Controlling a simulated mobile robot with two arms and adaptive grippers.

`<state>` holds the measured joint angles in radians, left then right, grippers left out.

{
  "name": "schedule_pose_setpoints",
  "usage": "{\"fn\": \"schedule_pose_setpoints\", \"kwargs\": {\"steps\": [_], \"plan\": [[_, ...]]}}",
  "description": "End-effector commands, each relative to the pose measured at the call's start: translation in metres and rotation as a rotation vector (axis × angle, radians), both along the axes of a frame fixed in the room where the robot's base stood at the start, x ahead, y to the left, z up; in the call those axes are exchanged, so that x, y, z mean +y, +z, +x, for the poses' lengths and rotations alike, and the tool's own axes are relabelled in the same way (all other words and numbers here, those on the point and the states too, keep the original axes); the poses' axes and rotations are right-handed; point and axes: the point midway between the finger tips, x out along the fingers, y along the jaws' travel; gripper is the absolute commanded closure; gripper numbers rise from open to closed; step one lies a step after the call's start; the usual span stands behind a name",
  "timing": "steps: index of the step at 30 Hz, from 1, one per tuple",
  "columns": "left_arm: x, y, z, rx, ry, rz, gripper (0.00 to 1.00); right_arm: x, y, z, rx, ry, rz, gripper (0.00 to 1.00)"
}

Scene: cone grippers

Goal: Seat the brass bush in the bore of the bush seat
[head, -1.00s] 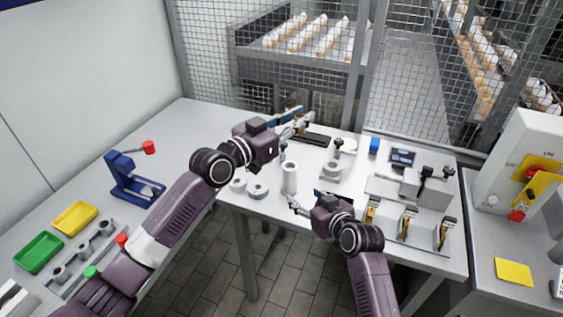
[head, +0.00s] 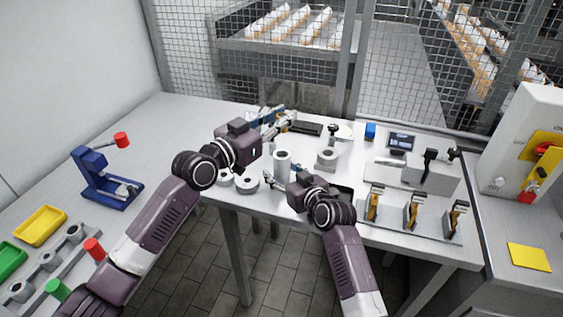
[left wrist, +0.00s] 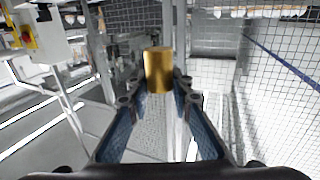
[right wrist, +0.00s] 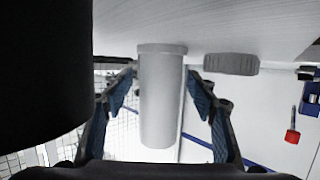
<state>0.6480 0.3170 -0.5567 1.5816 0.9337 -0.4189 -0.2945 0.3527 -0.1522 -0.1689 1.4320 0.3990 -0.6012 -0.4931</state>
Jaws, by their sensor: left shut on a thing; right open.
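The brass bush (left wrist: 158,70) is a short gold cylinder held at the tips of my left gripper (left wrist: 158,84). In the head view my left gripper (head: 290,121) is above the table, beyond the tall grey cylinder; the bush is hard to make out there. That cylinder (head: 282,165), which looks like the bush seat, stands upright with its open top up. In the right wrist view the seat (right wrist: 161,105) appears between the fingers of my right gripper (right wrist: 160,85). The fingers are open, with gaps on both sides. My right gripper (head: 269,178) is low, at the seat's near side.
Grey rings (head: 246,183) lie left of the seat. A grey round block (head: 327,158) stands to its right. A rack with brass-coloured parts (head: 412,215) and a grey machine (head: 425,173) fill the right side. A blue press (head: 103,178) stands on the left bench.

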Motion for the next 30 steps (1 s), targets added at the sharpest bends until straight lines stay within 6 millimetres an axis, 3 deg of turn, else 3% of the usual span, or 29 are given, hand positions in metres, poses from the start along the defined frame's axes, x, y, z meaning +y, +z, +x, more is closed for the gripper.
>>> {"fn": "schedule_pose_setpoints", "kwargs": {"steps": [5,13,30], "plan": [[0.0,-0.007,0.0,0.002,0.0,0.001,1.0,0.0,0.0,0.0,0.0,0.0,0.0,0.47],[0.001,-0.054,0.0,0.003,0.002,0.001,1.0,0.0,0.0,0.0,0.001,0.0,0.0,0.47],[-0.003,-0.09,0.0,-0.003,-0.006,0.002,1.0,0.0,0.0,0.0,0.001,0.0,0.0,0.47]]}}
